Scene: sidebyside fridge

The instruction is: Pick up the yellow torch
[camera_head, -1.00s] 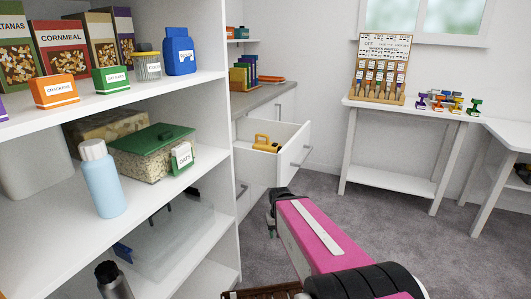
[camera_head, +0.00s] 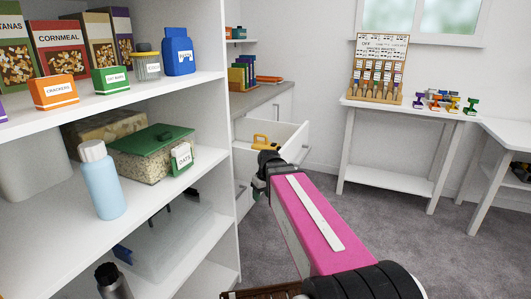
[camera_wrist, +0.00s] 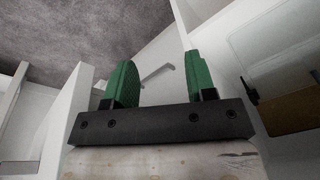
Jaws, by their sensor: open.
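The yellow torch (camera_head: 261,142) lies in the open white drawer (camera_head: 291,141), and its lower part is hidden by the drawer and my wrist. My gripper (camera_wrist: 160,78) is open and empty, with its two green fingers apart in the wrist view. In the head view my wrist is in front of the drawer, just below the torch, and my fingers are mostly hidden. The wrist view shows white panels and a handle (camera_wrist: 157,72) beyond the fingers; I cannot make out the torch there.
A white shelf unit (camera_head: 234,200) with boxes and a blue bottle (camera_head: 101,182) stands close on the left. A white table (camera_head: 400,108) with a tool rack (camera_head: 381,70) stands at the back right. Carpet (camera_head: 375,225) is clear between them.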

